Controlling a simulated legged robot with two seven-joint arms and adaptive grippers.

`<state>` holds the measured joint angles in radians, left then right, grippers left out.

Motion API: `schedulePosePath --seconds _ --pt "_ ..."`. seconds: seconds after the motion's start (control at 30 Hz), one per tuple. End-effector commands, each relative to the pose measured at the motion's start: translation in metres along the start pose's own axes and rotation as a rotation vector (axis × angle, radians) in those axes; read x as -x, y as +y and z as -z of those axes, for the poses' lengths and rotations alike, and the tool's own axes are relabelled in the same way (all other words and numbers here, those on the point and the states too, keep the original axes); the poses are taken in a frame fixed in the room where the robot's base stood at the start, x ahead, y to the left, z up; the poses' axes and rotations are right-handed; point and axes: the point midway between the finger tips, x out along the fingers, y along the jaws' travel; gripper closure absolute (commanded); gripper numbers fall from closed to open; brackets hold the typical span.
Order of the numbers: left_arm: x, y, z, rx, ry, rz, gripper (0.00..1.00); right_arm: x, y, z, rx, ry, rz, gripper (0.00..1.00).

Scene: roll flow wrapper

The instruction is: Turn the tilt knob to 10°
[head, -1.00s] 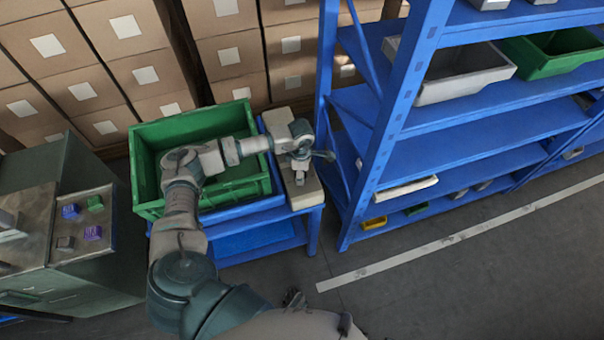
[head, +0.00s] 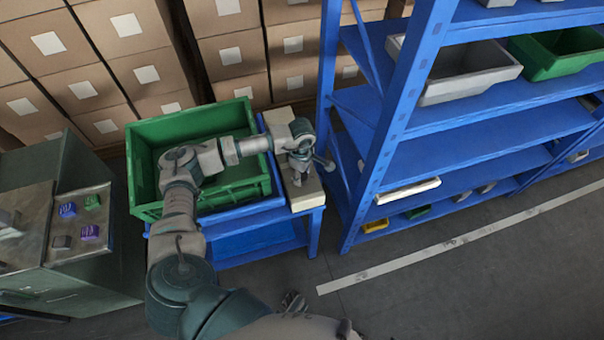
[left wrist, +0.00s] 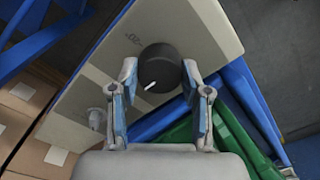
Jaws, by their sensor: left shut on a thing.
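The black tilt knob (left wrist: 160,68) sits on a beige control box (left wrist: 90,85) in the left wrist view. Its white pointer line is turned toward the lower left of that picture. A small printed mark, apparently 20, is beside the knob at its upper left. My left gripper (left wrist: 159,76) is shut on the knob, one finger on each side. In the head view my left gripper (head: 300,172) is over the same box (head: 309,200), and it hides the knob there.
A small pale knob or stud (left wrist: 97,118) stands on the same box. The box is on a blue stand beside a green crate (head: 240,201). A blue shelf rack (head: 385,125) stands close on the right.

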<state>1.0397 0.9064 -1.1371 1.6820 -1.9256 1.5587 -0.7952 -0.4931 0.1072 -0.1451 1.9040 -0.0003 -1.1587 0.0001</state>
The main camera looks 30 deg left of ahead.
Motion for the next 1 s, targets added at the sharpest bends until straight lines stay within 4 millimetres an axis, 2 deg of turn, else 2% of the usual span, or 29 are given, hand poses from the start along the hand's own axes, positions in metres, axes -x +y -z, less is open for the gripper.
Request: schedulePosePath --seconds 0.17,0.2,0.27,0.57,0.67,0.77,1.0 --pt "0.000 0.001 0.002 0.004 0.005 -0.001 0.87 0.000 0.000 0.000 0.000 0.001 0.000 0.56" --pt "0.000 0.001 0.003 0.005 0.005 -0.001 0.43 0.000 0.000 0.000 0.000 0.001 0.000 0.56" --pt "0.000 0.001 0.002 0.005 0.004 -0.001 0.28 0.000 0.000 0.000 0.000 0.001 0.000 0.56" --pt "0.001 0.000 0.001 0.003 0.001 -0.002 0.27 -0.001 0.001 -0.001 0.000 -0.002 -0.001 0.56" --pt "0.007 0.001 0.000 0.003 0.001 -0.004 0.27 0.000 0.001 -0.002 0.000 0.000 -0.001 0.56" --pt "0.021 0.001 0.001 0.003 0.002 -0.005 0.27 0.000 0.001 -0.001 0.000 0.000 0.000 0.56" --pt "0.075 0.002 0.002 0.003 0.000 -0.006 0.27 0.000 0.001 -0.001 0.000 0.001 0.000 0.56"
